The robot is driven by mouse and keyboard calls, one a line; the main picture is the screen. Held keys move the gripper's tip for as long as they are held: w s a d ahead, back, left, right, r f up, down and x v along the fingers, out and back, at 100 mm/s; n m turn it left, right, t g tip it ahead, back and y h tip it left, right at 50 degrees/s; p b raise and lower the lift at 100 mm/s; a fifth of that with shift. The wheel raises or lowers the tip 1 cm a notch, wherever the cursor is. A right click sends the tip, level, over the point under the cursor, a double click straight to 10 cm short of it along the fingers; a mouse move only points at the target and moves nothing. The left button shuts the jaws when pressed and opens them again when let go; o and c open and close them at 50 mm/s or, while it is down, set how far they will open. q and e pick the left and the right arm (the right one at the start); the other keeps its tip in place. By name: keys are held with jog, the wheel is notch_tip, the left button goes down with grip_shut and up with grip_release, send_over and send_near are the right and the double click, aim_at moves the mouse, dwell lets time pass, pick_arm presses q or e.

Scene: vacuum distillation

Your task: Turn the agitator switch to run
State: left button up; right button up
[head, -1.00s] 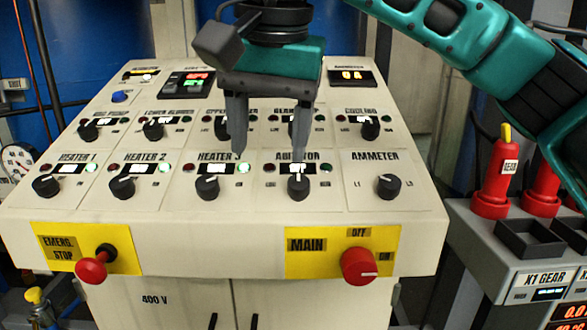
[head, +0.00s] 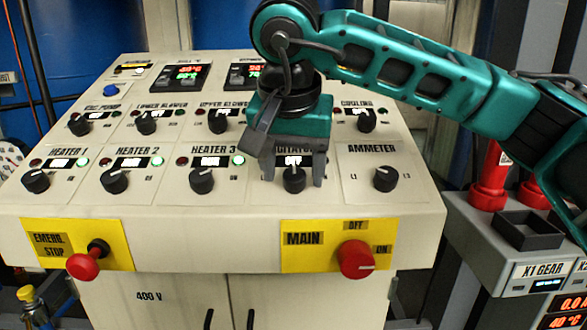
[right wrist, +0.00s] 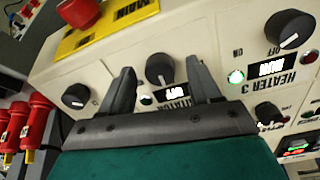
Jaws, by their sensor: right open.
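The agitator switch (head: 294,179) is a round black knob with a white pointer line, on the cream sloped panel. The pointer points roughly up towards its small display (head: 293,160), which appears to read OFF. My right gripper (head: 294,184) is open, with one finger on each side of the knob. In the right wrist view the knob (right wrist: 159,71) sits between the two spread fingertips (right wrist: 160,65). A gap shows on both sides, so neither finger seems to touch it. The gripper hides part of the AGITATOR label and its lamps. My left gripper is out of view.
The Heater 3 knob (head: 202,180) is left of the gripper and the ammeter knob (head: 386,179) right. Below are the red main switch (head: 357,260) and the emergency stop (head: 84,265). Red gear bottles (head: 489,180) stand on a grey unit at right.

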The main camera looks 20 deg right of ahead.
jog(key=shift+w+f, duration=0.1)
jog(key=shift+f, duration=0.2)
jog(key=shift+c, duration=0.3)
jog(key=c, duration=1)
